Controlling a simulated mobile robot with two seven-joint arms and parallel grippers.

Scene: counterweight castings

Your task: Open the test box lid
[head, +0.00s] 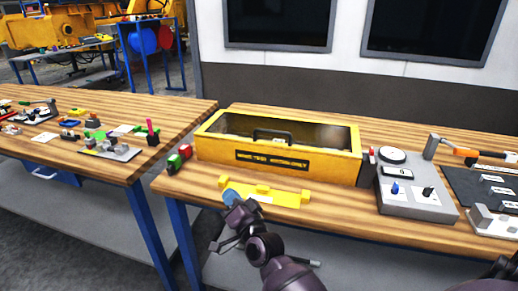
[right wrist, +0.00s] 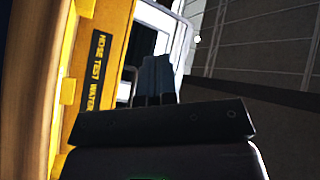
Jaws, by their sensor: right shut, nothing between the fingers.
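The yellow test box (head: 215,150) stands on the wooden bench in the middle of the head view. Its black handle (head: 273,135) is at the upper front edge, above a dark label strip. The framed top shows a brownish interior; I cannot tell whether a clear pane covers it. My right gripper (head: 231,196) is shut and empty, in front of the box near its left half, at the yellow notched bar. In the right wrist view its blue fingertips (right wrist: 157,62) are together, beside the box's labelled face (right wrist: 97,60), apparently without touching it. My left gripper is out of view.
A yellow notched bar (head: 285,199) lies along the bench front. A red and green block (head: 179,158) sits left of the box. A grey control unit (head: 415,190) with knobs and a hammer-like tool (head: 460,151) are to the right. Another bench (head: 95,176) with small parts is left.

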